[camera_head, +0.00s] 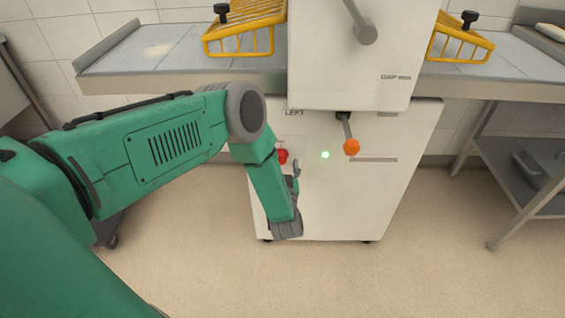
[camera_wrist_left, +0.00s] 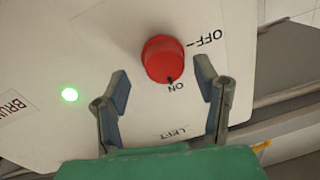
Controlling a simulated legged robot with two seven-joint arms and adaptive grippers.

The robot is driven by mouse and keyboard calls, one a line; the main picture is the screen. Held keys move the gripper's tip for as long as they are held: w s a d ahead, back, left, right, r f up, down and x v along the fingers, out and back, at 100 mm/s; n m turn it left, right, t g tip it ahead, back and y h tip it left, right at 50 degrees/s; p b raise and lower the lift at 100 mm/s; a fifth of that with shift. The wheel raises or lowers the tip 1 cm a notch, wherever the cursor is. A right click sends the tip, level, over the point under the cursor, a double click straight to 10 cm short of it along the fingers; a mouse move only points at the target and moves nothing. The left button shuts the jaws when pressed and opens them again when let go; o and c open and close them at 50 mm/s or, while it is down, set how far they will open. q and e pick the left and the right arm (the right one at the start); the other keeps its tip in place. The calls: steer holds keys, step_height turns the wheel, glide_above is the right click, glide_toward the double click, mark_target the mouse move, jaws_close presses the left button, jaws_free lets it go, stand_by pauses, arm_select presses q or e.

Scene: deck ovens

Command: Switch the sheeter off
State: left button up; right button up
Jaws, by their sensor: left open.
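The white sheeter (camera_head: 390,190) stands ahead, its green lamp (camera_head: 325,155) lit; the lamp also shows in the left wrist view (camera_wrist_left: 69,94). Its red knob (camera_head: 283,156) is partly behind my left arm in the head view. In the left wrist view the red knob (camera_wrist_left: 162,58) shows clearly, its dark mark towards the ON label (camera_wrist_left: 176,87); the OFF label (camera_wrist_left: 203,39) is to its right. My left gripper (camera_wrist_left: 162,80) is open, its fingers on either side of the knob's near side, not closed on it. My right gripper is not in view.
An orange-tipped lever (camera_head: 351,147) sticks out right of the lamp. Yellow guards (camera_head: 245,28) flank the sheeter above grey side tables (camera_head: 160,60). A metal stand (camera_head: 525,170) is at the right. The floor in front is clear.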

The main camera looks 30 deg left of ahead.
arm_select(q)
steer(key=shift+x, duration=1)
steer(key=shift+w+a+f, duration=0.1)
steer(key=shift+a+f, duration=0.05)
steer(key=shift+a, duration=0.3)
steer(key=shift+d, duration=0.15)
steer(key=c, duration=1)
steer(key=shift+d, duration=0.1)
steer(key=shift+c, duration=0.2)
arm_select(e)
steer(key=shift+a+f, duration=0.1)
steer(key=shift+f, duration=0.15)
